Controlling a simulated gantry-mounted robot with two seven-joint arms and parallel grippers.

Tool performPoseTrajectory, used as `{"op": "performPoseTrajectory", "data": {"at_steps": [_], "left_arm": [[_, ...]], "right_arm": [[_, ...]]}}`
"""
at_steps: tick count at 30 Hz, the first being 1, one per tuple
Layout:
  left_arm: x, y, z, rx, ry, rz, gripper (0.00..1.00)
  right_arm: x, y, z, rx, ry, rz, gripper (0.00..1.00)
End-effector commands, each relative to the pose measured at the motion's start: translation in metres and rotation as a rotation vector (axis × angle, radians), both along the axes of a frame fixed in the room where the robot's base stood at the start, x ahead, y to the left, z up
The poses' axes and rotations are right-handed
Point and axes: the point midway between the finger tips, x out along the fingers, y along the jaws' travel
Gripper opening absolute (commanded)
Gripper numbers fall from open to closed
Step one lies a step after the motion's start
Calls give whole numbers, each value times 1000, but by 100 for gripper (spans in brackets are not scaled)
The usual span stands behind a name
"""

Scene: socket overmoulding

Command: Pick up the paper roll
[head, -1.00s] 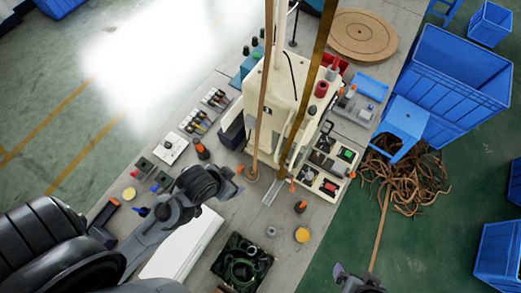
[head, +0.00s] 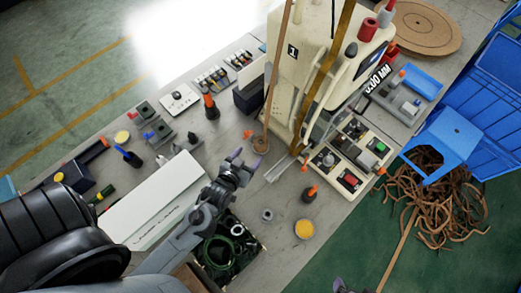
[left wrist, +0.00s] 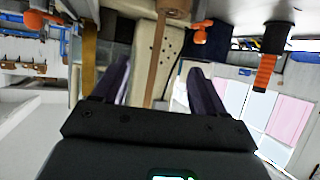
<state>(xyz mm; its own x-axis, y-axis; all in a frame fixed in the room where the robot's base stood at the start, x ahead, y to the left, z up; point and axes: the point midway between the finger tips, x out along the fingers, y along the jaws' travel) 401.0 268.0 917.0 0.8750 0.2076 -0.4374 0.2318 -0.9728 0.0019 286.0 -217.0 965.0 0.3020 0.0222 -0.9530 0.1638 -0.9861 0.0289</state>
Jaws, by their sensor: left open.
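A small round brown roll (head: 261,144) stands on the workbench in the head view, at the lower end of a long brown strip; it looks like the paper roll, though I cannot be sure. My left gripper (head: 247,159) is open, just on the near side of the roll and apart from it. In the left wrist view, the roll (left wrist: 174,10) is at the top, beyond the spread, empty fingers (left wrist: 160,75), with the strip running down between them. Of my right gripper, only a dark tip (head: 342,286) shows at the bottom edge.
A cream machine (head: 300,58) stands just behind the roll. An orange-topped bottle (head: 210,104) and an orange-topped piece (head: 309,193) stand on either side. A white panel (head: 155,200) lies at left. A dark tray (head: 228,250) and a yellow disc (head: 304,229) are nearer.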

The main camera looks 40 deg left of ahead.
Motion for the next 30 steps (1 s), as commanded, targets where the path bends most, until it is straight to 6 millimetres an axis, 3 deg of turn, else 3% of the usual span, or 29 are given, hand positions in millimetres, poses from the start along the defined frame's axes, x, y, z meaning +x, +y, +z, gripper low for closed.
{"op": "performPoseTrajectory", "data": {"at_steps": [1,6,11,19,30], "left_arm": [[-1,1,-26,1,-12,17,72],[-3,6,-52,12,-45,54,72],[3,9,-63,17,-58,69,72],[35,19,-75,20,-60,68,72],[58,25,-84,18,-59,69,72]], "right_arm": [[0,0,-23,0,-1,0,100],[0,0,-43,-1,-1,0,100],[0,-1,-49,-2,-3,0,100],[1,-2,-53,-8,-5,5,100],[1,-2,-56,-9,-5,4,100]]}}
